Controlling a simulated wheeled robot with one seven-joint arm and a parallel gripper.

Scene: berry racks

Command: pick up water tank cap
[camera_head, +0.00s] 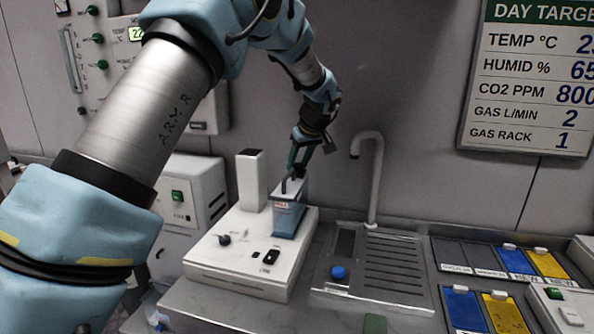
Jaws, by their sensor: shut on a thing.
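The water tank (287,220) is a small box with a blue lower part, standing upright on the white machine (235,250). Its pale cap (291,188) is at the top of the tank. My gripper (296,174) reaches down from above and is shut on the cap. The fingers hide part of the cap. I cannot tell whether the cap is seated on the tank or slightly lifted.
A white column (251,180) stands on the machine, left of the tank. A grey faucet (376,175) rises on the right, behind a drain plate (392,262). Blue and yellow trays (462,308) lie farther right. The wall is close behind.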

